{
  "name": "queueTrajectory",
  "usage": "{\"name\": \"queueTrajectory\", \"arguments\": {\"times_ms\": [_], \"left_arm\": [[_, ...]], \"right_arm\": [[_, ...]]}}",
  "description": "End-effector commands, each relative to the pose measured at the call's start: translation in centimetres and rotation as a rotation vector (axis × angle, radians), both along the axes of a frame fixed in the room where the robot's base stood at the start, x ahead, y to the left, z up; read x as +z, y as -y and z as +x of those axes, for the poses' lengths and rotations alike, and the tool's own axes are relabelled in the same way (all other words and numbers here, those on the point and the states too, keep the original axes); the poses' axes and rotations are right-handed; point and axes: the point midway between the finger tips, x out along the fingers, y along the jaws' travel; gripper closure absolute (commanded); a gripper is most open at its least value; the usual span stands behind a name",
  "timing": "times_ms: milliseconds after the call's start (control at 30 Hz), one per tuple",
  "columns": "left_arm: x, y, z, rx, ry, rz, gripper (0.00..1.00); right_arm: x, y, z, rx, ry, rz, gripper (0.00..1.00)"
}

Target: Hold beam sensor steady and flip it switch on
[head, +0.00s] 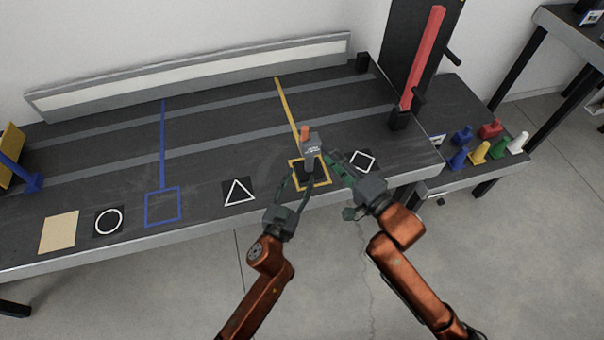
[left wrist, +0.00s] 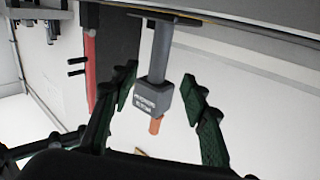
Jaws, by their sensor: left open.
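The beam sensor (head: 311,142) is a grey box with an orange top on a grey post. It stands upright at the yellow square on the dark table. In the left wrist view, the beam sensor (left wrist: 153,99) appears upside down, with its orange tip pointing down. My left gripper (head: 299,179) is open. In the left wrist view, my left gripper's (left wrist: 166,106) green fingers lie on either side of the sensor with gaps. My right gripper (head: 338,170) is just right of the sensor, its fingers partly overlapping in view; its opening is unclear. No switch is distinguishable.
The table carries a blue square (head: 163,206), a triangle card (head: 238,192), a circle card (head: 108,221) and a diamond card (head: 362,161). A red upright bar (head: 424,58) stands at the back right. Several coloured small objects sit on a side shelf (head: 446,182).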

Motion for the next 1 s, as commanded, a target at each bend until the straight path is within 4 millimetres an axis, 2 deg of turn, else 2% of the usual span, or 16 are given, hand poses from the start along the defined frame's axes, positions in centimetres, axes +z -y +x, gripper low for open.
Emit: {"name": "queueTrajectory", "arguments": {"times_ms": [200, 700, 1000], "left_arm": [[1.4, 1.0, 1.7, 0.039, -0.018, -0.097, 0.58], [1.4, 2.8, 8.0, 0.040, -0.018, -0.100, 0.58], [1.4, 3.0, 8.9, 0.040, -0.019, -0.100, 0.58]], "right_arm": [[0.0, 0.0, 0.0, 0.000, 0.000, 0.000, 0.71], [0.0, 0.0, 0.0, 0.000, 0.000, 0.000, 0.71], [0.0, 0.0, 0.0, 0.000, 0.000, 0.000, 0.71]]}}
